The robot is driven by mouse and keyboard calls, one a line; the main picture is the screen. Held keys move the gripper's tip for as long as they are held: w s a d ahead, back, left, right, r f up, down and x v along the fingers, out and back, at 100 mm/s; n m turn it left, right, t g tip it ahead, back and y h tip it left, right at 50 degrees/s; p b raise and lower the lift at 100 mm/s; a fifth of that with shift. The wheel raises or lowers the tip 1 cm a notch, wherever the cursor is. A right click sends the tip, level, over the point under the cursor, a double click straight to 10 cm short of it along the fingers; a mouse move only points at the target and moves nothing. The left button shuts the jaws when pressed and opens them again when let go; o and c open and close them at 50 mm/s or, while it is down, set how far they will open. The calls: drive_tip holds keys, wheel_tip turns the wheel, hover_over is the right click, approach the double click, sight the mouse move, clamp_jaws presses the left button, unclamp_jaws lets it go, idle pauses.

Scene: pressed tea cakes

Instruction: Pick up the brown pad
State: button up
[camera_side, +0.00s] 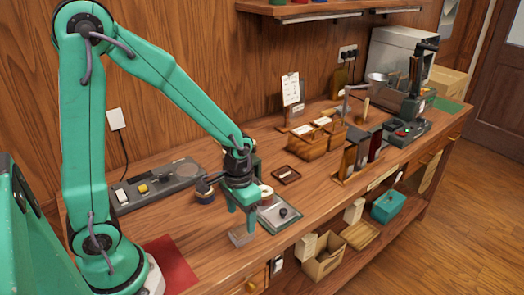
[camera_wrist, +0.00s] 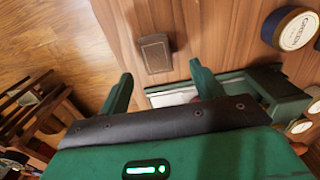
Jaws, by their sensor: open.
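A small brown-grey block (camera_wrist: 154,53), which looks like the brown pad, lies on the wooden bench in the wrist view, just beyond the fingertips and nearer the left one. In the side view the pad (camera_side: 241,237) sits near the bench's front edge and looks greyer. My gripper (camera_wrist: 161,72) is open, its two green fingers apart with nothing held between them. In the side view my gripper (camera_side: 240,217) points down just above the pad. I cannot tell the exact gap.
A grey metal plate with a black knob (camera_side: 282,213) lies right of my gripper. A round dark tin (camera_side: 204,190) stands to its left, and a small brown tray (camera_side: 286,174) behind. A red mat (camera_side: 172,264) lies at the left.

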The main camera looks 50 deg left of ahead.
sight(243, 230)
drive_tip(key=shift+s+d+f, duration=0.1)
drive_tip(key=shift+d+f, duration=0.05)
drive_tip(key=shift+f, duration=0.7)
drive_tip(key=shift+d+f, duration=0.1)
drive_tip(key=shift+f, duration=1.65)
drive_tip(key=c, duration=1.1)
